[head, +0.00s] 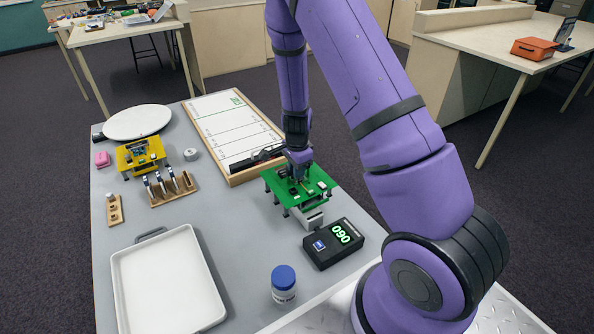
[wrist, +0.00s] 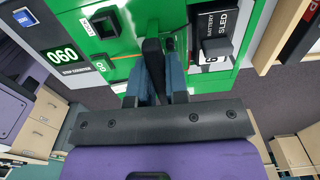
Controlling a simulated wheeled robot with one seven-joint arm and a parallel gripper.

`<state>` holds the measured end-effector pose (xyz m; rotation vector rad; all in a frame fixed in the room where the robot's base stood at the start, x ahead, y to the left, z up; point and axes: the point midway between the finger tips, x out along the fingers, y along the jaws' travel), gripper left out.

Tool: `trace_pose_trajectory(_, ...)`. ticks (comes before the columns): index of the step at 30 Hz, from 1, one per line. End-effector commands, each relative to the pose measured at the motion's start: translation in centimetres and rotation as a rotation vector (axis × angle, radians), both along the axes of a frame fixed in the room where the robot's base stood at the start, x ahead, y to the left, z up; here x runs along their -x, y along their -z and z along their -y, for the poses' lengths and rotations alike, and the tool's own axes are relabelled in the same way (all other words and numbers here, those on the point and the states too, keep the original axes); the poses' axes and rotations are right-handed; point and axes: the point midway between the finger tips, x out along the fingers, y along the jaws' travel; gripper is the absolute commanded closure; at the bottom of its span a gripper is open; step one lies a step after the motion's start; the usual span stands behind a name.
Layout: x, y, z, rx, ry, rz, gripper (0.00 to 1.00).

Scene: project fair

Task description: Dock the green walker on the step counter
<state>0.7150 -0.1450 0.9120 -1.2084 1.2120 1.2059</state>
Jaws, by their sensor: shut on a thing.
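The green walker (head: 318,181) is a flat green board with small parts on top and dark legs below. It also fills the top of the wrist view (wrist: 128,22). My gripper (head: 297,176) is shut on a dark upright part of the walker, seen between the fingers in the wrist view (wrist: 155,62). The step counter (head: 333,257) is a black box with a lit green display, just in front of the walker. A pale block (head: 309,218) is partly hidden under the walker's front edge; I cannot tell whether the legs touch anything.
A yellow walker (head: 141,154), a wooden rack (head: 172,194) and a white tray (head: 122,290) are at the left. A blue-lidded jar (head: 284,285) stands near the front. A wood-framed white board (head: 228,124) lies behind the green walker. Grey table (head: 236,222) is bare between tray and walker.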

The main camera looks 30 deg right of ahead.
Motion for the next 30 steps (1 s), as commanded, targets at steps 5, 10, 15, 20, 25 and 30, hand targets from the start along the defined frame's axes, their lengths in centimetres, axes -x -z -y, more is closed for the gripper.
trace_pose_trajectory(5,-0.1,0.4,0.0,-0.001,0.001,0.002,1.0)
trace_pose_trajectory(10,-0.1,0.5,0.0,-0.001,0.001,0.001,1.0)
trace_pose_trajectory(15,-0.1,1.0,0.0,0.0,0.001,0.001,1.0)
trace_pose_trajectory(20,-0.1,1.3,0.0,0.0,0.001,0.002,1.0)
trace_pose_trajectory(25,-0.1,1.6,0.0,0.0,0.001,0.002,1.0)
trace_pose_trajectory(30,0.0,1.6,0.0,0.0,0.001,0.001,0.6)
